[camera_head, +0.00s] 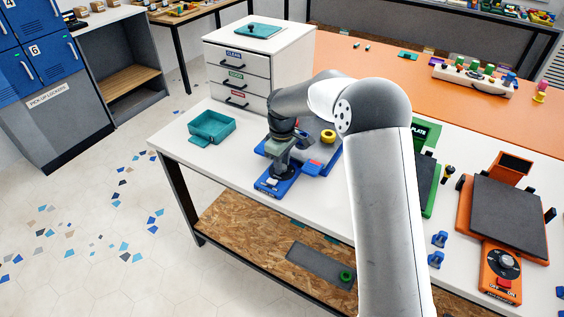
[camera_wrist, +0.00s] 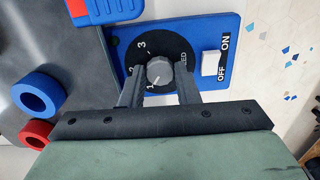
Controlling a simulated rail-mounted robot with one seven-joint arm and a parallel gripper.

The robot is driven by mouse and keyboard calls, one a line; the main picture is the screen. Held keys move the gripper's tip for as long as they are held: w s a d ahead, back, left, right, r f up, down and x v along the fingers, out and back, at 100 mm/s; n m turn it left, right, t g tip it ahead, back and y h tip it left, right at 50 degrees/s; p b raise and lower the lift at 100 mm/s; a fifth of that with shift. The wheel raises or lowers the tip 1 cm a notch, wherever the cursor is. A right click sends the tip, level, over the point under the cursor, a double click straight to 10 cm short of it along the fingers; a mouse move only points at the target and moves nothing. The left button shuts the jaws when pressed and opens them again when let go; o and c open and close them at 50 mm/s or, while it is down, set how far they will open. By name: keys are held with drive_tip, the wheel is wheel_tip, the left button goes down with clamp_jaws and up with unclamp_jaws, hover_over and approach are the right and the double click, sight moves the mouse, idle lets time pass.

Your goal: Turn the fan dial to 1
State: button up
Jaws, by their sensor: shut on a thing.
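The fan dial is a grey round knob (camera_wrist: 160,72) on a black disc (camera_wrist: 142,50) marked 1, 2 and 3, set in a blue panel (camera_wrist: 232,28). A short pale line on the knob points toward the 1, at the lower edge in the wrist view. My gripper (camera_wrist: 160,80) has one finger on each side of the knob and is shut on it. In the head view my gripper (camera_head: 281,168) reaches down over the blue panel (camera_head: 268,188), and it hides the knob there.
A white OFF/ON rocker switch (camera_wrist: 211,63) sits beside the dial. A blue ring (camera_wrist: 37,92) and a red ring (camera_wrist: 37,133) lie on the grey plate. In the head view a teal tray (camera_head: 211,128) stands left, and an orange machine (camera_head: 500,262) stands right.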

drive_tip(key=shift+n, duration=0.5)
drive_tip(key=o, duration=1)
drive_tip(key=shift+c, duration=0.2)
wheel_tip(320, 180, up, 18)
drive_tip(key=shift+f, duration=0.25)
